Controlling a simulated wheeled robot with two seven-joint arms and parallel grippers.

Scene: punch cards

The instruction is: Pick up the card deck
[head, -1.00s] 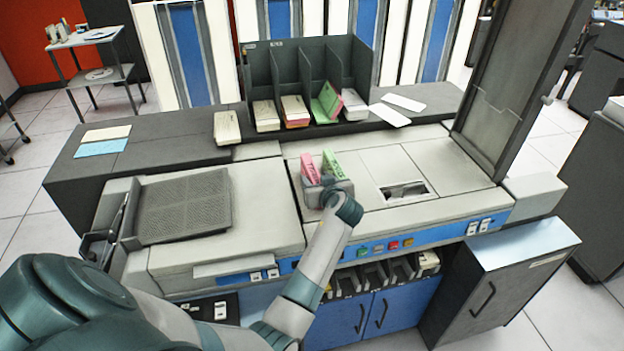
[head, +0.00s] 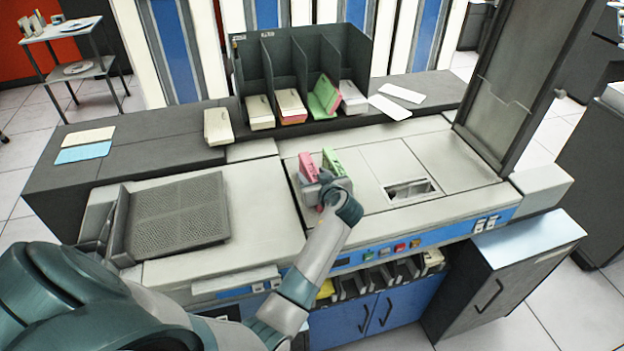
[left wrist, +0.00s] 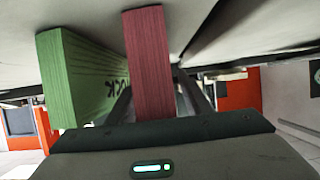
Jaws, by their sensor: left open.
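A pink card deck (head: 308,167) and a green card deck (head: 332,162) stand on edge side by side on the machine's pale top. In the left wrist view the pink deck looks dark red (left wrist: 149,62) and the green deck (left wrist: 62,80) is left of it, with part of a printed word showing. My left gripper (head: 322,183) is at the near end of the decks. In the wrist view its open fingers (left wrist: 157,98) are on either side of the dark red deck. Whether they touch it is unclear. My right gripper is out of view.
A dark divided rack (head: 300,75) with several card decks stands behind. A perforated tray (head: 178,212) is at left and a tall dark panel (head: 520,80) at right. Loose cards (head: 390,106) lie on the back ledge. The pale top right of the decks is mostly clear.

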